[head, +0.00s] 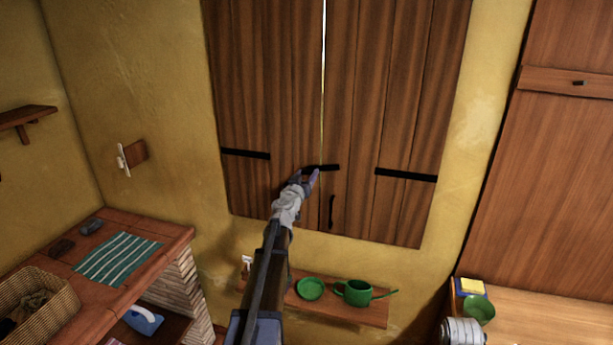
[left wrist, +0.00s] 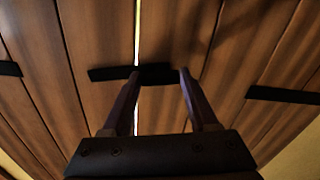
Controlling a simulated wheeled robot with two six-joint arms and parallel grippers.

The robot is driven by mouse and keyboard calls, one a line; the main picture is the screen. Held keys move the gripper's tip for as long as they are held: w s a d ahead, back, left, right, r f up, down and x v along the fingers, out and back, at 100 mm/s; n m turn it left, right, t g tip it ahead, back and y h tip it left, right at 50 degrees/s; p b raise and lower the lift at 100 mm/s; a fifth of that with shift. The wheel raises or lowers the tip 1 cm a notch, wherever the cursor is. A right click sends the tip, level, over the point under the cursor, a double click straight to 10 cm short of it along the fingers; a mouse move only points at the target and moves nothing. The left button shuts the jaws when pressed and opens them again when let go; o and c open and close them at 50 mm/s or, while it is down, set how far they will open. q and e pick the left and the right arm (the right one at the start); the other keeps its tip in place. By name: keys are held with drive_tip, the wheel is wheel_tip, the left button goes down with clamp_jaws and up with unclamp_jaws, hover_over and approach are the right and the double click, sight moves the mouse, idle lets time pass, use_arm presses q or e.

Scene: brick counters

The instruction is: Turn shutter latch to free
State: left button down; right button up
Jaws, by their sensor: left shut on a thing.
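The shutter latch (head: 330,168) is a short black bar that lies level across the gap between the two brown plank shutters. The left shutter panel (head: 262,85) and the right one (head: 385,95) are closed, with a thin bright line between them. My left gripper (head: 306,177) reaches up to the latch. In the left wrist view its two fingers (left wrist: 159,78) are at the latch bar (left wrist: 104,74), shut on it; the bar's left end sticks out past the left finger. My right gripper is not in view.
Black hinge straps (head: 245,154) sit on both shutters, and a black handle (head: 331,212) is below the latch. A shelf (head: 345,309) underneath holds a green watering can (head: 354,292) and a green dish (head: 310,288). A brick counter (head: 170,240) stands left.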

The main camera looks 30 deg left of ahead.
use_arm(q)
drive_tip(key=n, duration=0.4)
drive_tip(key=shift+n, duration=0.3)
drive_tip(key=n, duration=0.3)
drive_tip(key=shift+n, duration=0.4)
drive_tip(key=n, duration=0.3)
drive_tip(key=shift+n, duration=2.1)
drive_tip(key=shift+c, duration=0.8)
unclamp_jaws()
